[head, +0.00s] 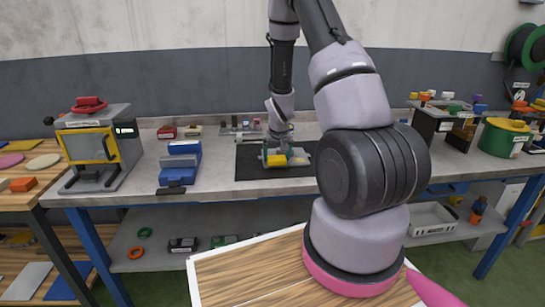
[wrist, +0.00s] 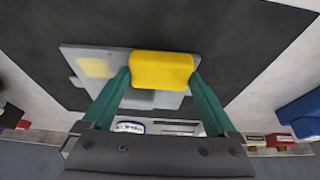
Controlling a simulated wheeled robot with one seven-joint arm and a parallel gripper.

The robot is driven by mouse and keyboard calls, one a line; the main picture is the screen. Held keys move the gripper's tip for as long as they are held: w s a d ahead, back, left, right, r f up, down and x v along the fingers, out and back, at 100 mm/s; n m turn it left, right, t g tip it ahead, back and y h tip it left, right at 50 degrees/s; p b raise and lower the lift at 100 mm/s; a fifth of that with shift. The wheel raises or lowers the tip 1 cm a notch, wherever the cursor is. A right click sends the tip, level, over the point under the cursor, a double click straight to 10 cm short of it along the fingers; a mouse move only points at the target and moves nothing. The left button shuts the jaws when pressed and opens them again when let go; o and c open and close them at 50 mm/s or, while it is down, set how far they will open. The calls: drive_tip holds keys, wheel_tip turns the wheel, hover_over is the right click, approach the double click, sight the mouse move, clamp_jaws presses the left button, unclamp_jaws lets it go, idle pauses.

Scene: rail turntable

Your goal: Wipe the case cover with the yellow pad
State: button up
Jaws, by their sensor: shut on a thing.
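My gripper (wrist: 160,78) has its two green fingers shut on the yellow pad (wrist: 163,66), which spans the gap between them. In the head view the yellow pad (head: 277,161) is low over the dark mat, under my wrist. The grey case cover (wrist: 122,56) lies flat on the mat below the pad, partly hidden by the pad and fingers. A pale yellow patch (wrist: 97,67) shows on the cover, left of the pad in the wrist view. In the head view the case cover (head: 300,152) shows just right of the pad. Whether the pad touches the cover, I cannot tell.
The black mat (head: 250,174) lies on the grey bench. A blue device (head: 181,163) stands left of the mat, with a machine with a yellow-framed door (head: 90,147) farther left. Small red and beige items (head: 167,132) sit behind. A green drum (head: 503,138) stands far right.

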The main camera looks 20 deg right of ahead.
sight(292, 162)
drive_tip(key=shift+s+d, duration=0.15)
drive_tip(key=shift+d, duration=0.25)
drive_tip(key=shift+s+d+f, duration=0.1)
drive_tip(key=shift+s+d, duration=0.15)
drive_tip(key=shift+d, duration=0.55)
drive_tip(key=shift+s+d+f, duration=0.1)
drive_tip(key=shift+s+d, duration=0.15)
drive_tip(key=shift+d, duration=0.5)
drive_tip(key=shift+s+d, duration=0.1)
drive_tip(key=shift+s+d+r, duration=0.1)
drive_tip(key=shift+s+d, duration=0.2)
drive_tip(key=shift+d, duration=0.55)
drive_tip(key=shift+s+d, duration=0.15)
drive_tip(key=shift+d, duration=0.5)
drive_tip(key=shift+d, duration=0.1)
drive_tip(key=shift+s+d, duration=0.2)
drive_tip(key=shift+d, duration=1.1)
